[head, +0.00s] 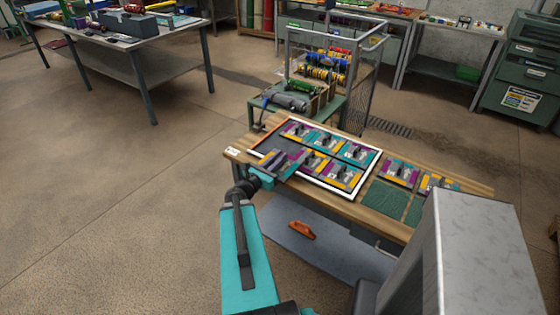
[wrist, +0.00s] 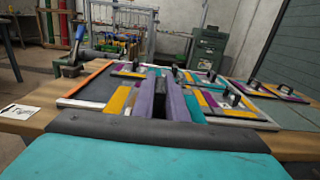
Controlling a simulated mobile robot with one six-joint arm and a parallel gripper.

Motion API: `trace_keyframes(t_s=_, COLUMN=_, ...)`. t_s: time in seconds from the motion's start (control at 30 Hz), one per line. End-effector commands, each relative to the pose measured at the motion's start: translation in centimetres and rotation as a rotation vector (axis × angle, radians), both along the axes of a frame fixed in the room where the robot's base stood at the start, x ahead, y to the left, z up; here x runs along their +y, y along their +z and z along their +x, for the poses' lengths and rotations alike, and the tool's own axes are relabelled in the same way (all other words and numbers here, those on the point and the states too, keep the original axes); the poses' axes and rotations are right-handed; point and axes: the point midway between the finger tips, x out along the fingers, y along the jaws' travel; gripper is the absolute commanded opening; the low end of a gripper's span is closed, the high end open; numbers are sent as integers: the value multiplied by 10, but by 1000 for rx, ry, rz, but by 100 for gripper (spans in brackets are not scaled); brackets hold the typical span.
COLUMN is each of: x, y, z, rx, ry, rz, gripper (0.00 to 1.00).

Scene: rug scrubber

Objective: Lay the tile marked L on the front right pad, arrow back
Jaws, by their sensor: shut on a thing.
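My gripper (head: 282,162) is at the front left of a white-framed board (head: 367,188) on the wooden bench. In the wrist view, its two grey-purple fingers (wrist: 159,98) are closed on the dark handle of a tile (wrist: 121,100) with yellow, purple and grey patches. The fingers cover much of this tile, and its letter cannot be read. I cannot tell whether it is lifted clear of the board. To the right of the board, two bare green pads (head: 380,195) (head: 414,211) lie in front of two handled tiles (head: 401,172) (head: 436,183).
Several other handled tiles (head: 355,152) lie in the board. A wire-sided cart (head: 340,100) with rolls stands behind the bench. An orange tool (head: 301,230) lies on the lower shelf. A grey block-like body fills the lower right. A white card (wrist: 20,112) lies at the bench's left end.

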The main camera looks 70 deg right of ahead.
Motion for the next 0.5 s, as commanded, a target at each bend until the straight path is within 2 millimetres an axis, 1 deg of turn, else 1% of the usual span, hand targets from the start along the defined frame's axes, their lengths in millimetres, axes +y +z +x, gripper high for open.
trace_keyframes(t_s=0.17, x=4, y=2, z=10, rx=1, ry=12, rz=-3, gripper=0)
trace_keyframes(t_s=0.27, x=10, y=5, z=25, rx=0, ry=30, rz=-5, gripper=0)
trace_keyframes(t_s=0.37, x=19, y=8, z=46, rx=1, ry=55, rz=-8, gripper=0)
trace_keyframes(t_s=0.5, x=37, y=13, z=82, rx=0, ry=98, rz=-12, gripper=0)
